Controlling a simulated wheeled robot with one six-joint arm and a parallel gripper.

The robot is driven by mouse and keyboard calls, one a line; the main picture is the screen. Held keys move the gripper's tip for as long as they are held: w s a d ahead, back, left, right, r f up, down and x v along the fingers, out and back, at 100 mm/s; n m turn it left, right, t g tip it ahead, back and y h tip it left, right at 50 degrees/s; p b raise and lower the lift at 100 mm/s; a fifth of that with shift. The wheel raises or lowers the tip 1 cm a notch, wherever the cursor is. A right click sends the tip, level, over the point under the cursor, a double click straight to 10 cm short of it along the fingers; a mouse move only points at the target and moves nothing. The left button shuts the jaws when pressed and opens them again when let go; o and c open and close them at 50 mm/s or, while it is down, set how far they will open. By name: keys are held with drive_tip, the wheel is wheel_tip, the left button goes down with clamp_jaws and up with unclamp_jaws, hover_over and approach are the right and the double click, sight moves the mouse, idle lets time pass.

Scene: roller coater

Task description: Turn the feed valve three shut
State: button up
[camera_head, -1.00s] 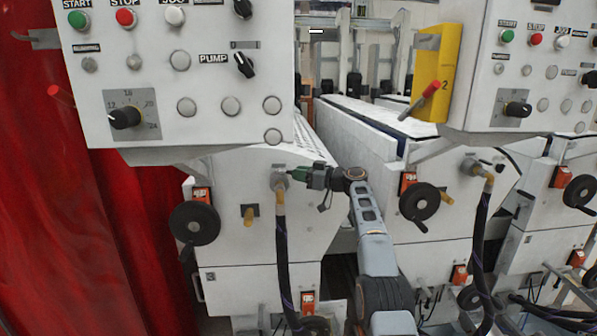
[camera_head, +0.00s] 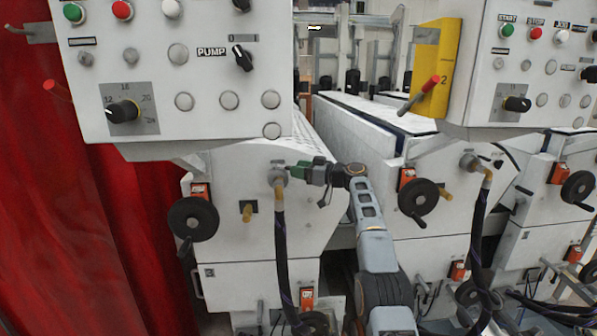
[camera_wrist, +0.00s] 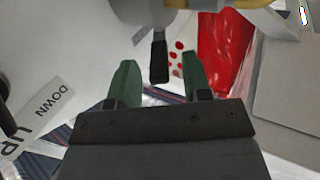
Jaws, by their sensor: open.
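The feed valve (camera_head: 277,173) sits on the white front of the left machine unit, with a yellow fitting and a dark hose hanging below it. That this is valve three I take from the small mark, seemingly a 3, on the panel below. In the wrist view, the dark valve lever (camera_wrist: 159,58) hangs from the grey valve body (camera_wrist: 148,10). It lies between the two open green fingers, with a visible gap on each side. My gripper (camera_wrist: 160,66) is empty.
Another handwheel (camera_head: 418,197) is right of my arm. A control box (camera_head: 190,70) overhangs above. A red curtain (camera_head: 90,230) hangs at the left.

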drive_tip(key=b+v, duration=0.8)
drive_tip(key=v, duration=0.5)
drive_tip(key=shift+d, duration=0.2)
drive_tip(key=shift+s, duration=0.1)
